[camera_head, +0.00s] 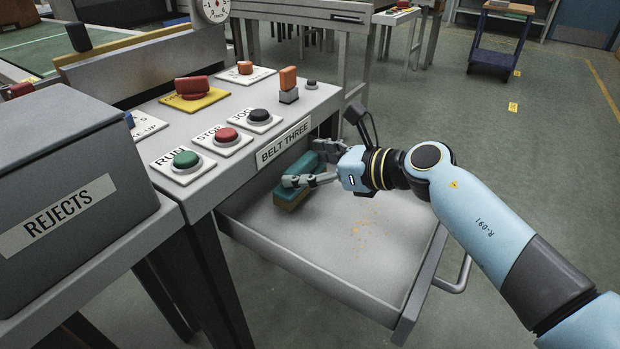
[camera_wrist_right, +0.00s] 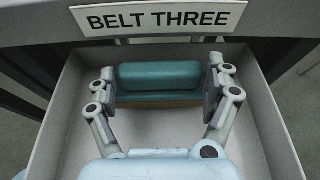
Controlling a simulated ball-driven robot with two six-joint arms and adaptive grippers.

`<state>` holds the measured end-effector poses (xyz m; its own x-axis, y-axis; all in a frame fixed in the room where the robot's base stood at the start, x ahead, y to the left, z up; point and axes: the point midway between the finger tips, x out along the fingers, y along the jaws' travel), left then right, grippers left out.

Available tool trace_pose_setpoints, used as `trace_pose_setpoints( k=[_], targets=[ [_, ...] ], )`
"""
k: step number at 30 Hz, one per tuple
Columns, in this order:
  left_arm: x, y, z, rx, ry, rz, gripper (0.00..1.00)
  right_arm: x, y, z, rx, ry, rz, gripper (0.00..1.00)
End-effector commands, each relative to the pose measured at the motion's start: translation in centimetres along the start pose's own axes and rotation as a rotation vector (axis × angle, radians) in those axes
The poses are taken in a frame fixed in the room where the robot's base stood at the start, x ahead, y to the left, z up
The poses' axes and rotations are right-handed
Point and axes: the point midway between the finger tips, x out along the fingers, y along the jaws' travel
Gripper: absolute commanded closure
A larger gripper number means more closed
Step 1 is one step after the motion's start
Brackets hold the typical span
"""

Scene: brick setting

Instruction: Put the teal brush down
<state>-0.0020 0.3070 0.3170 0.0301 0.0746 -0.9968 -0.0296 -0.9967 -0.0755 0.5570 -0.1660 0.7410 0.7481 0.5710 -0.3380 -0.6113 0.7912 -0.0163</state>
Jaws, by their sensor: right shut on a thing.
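The teal brush (camera_head: 290,196) has a teal top block and a tan bristle side facing down. It is in the open grey drawer (camera_head: 335,255) under the BELT THREE panel, near the drawer's back. My right gripper (camera_head: 307,163) is shut on it, one finger at each end, as the right wrist view (camera_wrist_right: 172,76) shows. The brush looks level and very low over the drawer floor; I cannot tell whether the bristles touch it. Part of the brush is hidden behind the fingers. My left gripper is not in view.
The BELT THREE label (camera_head: 284,142) and panel edge overhang the drawer's back. Orange crumbs (camera_head: 361,236) lie on the drawer floor, otherwise bare in front. Green, red and black buttons (camera_head: 186,160) sit on the panel. A REJECTS bin (camera_head: 65,215) stands at left.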

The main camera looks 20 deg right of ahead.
Motion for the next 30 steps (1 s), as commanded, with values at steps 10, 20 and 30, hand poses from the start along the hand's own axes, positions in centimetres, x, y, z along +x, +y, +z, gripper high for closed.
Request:
trace_pose_setpoints(
  k=[10,20,30],
  targets=[
    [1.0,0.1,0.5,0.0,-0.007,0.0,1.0,0.8,0.0,-2.2,0.0,-0.001,0.0,0.53],
    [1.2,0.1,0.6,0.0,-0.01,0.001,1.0,0.8,0.1,-2.5,0.001,0.0,0.0,0.0],
    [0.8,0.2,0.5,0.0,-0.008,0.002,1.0,0.2,0.0,-2.2,-0.001,0.002,-0.001,0.0]
  ],
)
